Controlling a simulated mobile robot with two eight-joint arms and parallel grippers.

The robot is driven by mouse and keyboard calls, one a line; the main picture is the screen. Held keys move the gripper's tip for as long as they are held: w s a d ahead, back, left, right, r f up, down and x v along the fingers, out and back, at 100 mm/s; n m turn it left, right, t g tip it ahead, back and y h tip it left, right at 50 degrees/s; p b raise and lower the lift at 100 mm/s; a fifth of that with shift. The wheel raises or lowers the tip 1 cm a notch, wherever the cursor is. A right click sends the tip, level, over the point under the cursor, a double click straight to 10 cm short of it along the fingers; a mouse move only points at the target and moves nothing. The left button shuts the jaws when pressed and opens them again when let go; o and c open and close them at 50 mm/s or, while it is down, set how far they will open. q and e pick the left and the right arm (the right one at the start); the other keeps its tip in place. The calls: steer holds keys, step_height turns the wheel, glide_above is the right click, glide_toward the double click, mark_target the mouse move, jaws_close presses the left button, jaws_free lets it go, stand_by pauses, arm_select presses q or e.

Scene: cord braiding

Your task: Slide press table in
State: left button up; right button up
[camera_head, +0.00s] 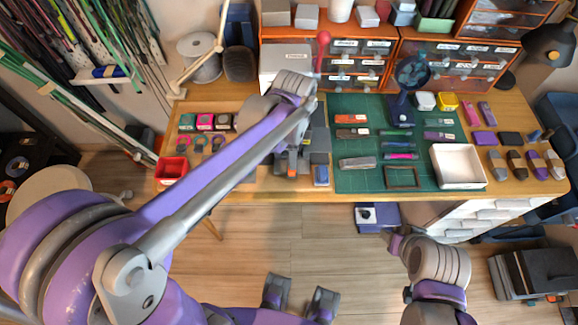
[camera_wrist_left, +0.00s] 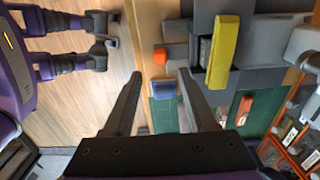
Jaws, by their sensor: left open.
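The press stands at the bench's front edge, left of the green mat. In the head view, my left arm covers much of its dark grey body (camera_head: 318,140). In the left wrist view, its grey body shows with a yellow bar (camera_wrist_left: 223,52) across it and an orange piece (camera_wrist_left: 160,56) at its front side. I cannot clearly tell the sliding table from the rest of the grey parts. My left gripper (camera_wrist_left: 160,74) is open and empty, its fingertips apart near the orange piece. In the head view, it is hidden behind my arm.
A small blue block (camera_head: 321,175) lies beside the press. The green mat (camera_head: 350,182) holds several tools and a white tray (camera_head: 457,166). A red bin (camera_head: 171,170) stands at the bench's left. Drawer units (camera_head: 362,65) line the back. The floor before the bench is mostly clear.

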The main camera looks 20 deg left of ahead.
arm_select(q)
step_height(320, 180, down, 8)
steer(key=shift+f+b, duration=0.15)
steer(key=shift+b, duration=0.25)
steer(key=shift+c, duration=0.3)
jaws_close()
